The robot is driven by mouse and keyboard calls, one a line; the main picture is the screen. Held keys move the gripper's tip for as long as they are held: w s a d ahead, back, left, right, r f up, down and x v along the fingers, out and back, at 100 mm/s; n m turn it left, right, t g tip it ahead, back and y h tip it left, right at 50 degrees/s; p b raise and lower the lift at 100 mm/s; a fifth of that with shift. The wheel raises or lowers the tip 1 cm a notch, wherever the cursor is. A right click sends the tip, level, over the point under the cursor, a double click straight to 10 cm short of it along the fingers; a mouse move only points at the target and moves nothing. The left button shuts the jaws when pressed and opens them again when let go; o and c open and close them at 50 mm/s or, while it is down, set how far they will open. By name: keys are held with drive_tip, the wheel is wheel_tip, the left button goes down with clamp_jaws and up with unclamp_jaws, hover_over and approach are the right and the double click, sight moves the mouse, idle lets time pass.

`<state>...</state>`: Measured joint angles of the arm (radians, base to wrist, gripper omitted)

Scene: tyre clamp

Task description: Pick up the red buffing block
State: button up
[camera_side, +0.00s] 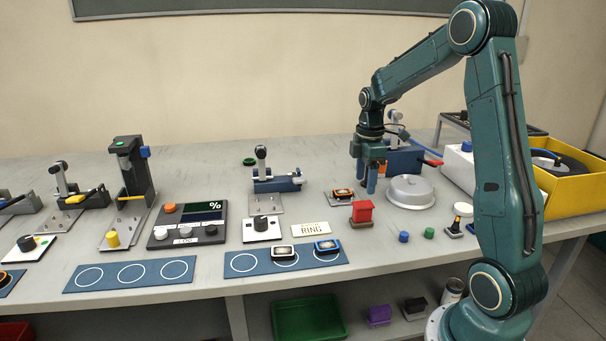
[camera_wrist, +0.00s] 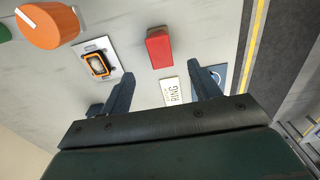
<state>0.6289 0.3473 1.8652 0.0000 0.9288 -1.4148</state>
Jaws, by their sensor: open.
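The red buffing block (camera_side: 362,211) stands upright on the grey bench, on a darker brown base. In the wrist view the red block (camera_wrist: 159,47) lies ahead of my fingers, roughly in line with the gap between them. My gripper (camera_side: 366,187) hangs fingers-down above the bench, behind the block in the side view. In the wrist view my gripper (camera_wrist: 160,74) has its two fingers wide apart with nothing between them. The fingers do not appear to touch the block.
A plate with an orange-framed part (camera_side: 342,193) lies left of my gripper. A grey round lid (camera_side: 410,190) sits to the right. A RING label (camera_side: 310,229), blue knob (camera_side: 403,237) and green knob (camera_side: 429,232) are nearby. Blue mat (camera_side: 240,265) is at front.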

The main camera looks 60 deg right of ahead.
sight(364, 203)
drive_tip(key=shift+f, duration=3.15)
drive_tip(key=shift+s+d+f, duration=0.15)
drive_tip(key=shift+f, duration=2.4)
drive_tip(key=c, duration=1.1)
drive_tip(key=shift+c, duration=0.2)
drive_tip(key=shift+r, duration=0.2)
wheel_tip(364, 203, up, 20)
drive_tip(key=shift+f, duration=0.15)
